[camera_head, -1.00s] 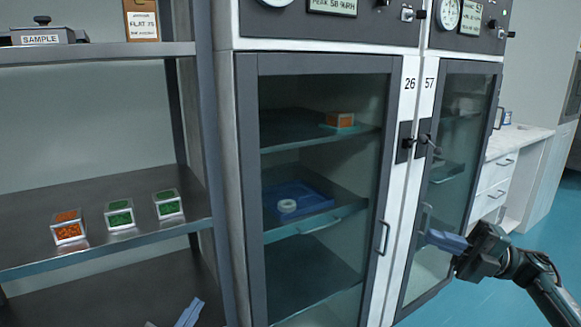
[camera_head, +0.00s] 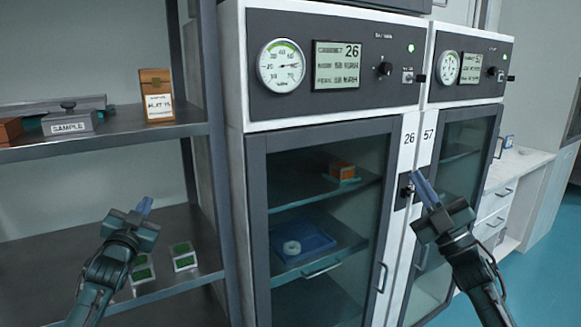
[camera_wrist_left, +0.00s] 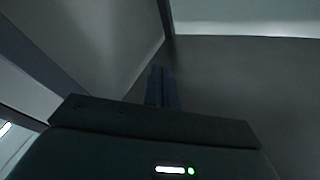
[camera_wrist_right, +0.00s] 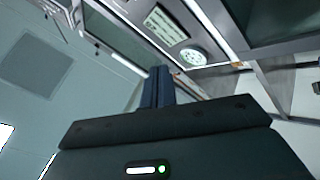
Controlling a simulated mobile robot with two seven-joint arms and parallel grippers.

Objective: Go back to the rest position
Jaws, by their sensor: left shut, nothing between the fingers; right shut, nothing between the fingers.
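My left gripper (camera_head: 144,206) is shut and empty, raised in front of the shelf rack at the left of the head view. Its blue fingers (camera_wrist_left: 161,88) are together in the left wrist view. My right gripper (camera_head: 420,182) is shut and empty, raised in front of the cabinets near the numbers 26 and 57. Its fingers (camera_wrist_right: 157,88) are also together in the right wrist view. Neither gripper appears to hold anything.
Cabinet 26 (camera_head: 254,230) has a shut glass door, with a blue tray (camera_head: 318,244) and an orange item (camera_head: 342,170) inside. Cabinet 57 (camera_head: 468,145) stands beside it. The shelf rack (camera_head: 170,133) holds a SAMPLE box (camera_head: 69,121) and green-topped containers (camera_head: 184,256).

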